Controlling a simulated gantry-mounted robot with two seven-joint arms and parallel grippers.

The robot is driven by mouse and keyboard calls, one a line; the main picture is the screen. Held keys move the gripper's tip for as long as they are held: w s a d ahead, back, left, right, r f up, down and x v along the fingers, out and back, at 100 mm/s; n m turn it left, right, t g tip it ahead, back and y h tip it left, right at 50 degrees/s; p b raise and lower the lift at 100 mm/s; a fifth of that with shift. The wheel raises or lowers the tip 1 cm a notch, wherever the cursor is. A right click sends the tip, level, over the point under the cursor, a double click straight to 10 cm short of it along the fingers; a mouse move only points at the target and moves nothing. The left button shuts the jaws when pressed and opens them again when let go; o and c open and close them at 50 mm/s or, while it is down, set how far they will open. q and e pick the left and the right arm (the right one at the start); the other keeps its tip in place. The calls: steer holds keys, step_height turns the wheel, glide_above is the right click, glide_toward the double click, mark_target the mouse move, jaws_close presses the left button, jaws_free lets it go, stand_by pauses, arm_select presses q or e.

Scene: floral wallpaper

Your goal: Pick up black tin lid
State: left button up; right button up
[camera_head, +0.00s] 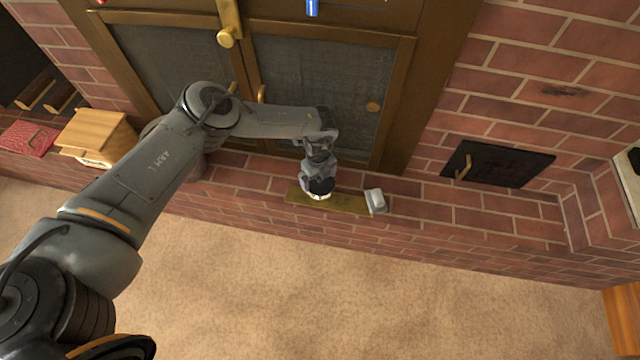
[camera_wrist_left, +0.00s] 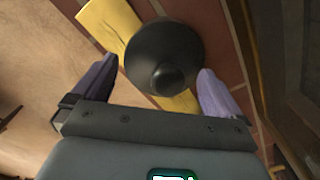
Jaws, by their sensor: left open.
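The black tin lid (camera_wrist_left: 172,42) is round, dark and slightly domed, with a knob in its middle. In the wrist view it lies beyond and between the fingers of my left gripper (camera_wrist_left: 157,70). The gripper is open, with a finger on either side of the knob, and is not closed on it. In the head view my left gripper (camera_head: 318,176) points down over the dark lid (camera_head: 320,187), which it partly covers. A pale rim shows under the lid. My right gripper is not in view.
A yellow-brown board (camera_head: 348,203) lies on the brick ledge under the lid. A small grey-white object (camera_head: 376,201) stands at its right end. A wooden box (camera_head: 97,135) and a red item (camera_head: 28,138) sit at left.

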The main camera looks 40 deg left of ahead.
arm_select(q)
steer(key=shift+d+f, duration=0.1)
steer(key=shift+f, duration=0.35)
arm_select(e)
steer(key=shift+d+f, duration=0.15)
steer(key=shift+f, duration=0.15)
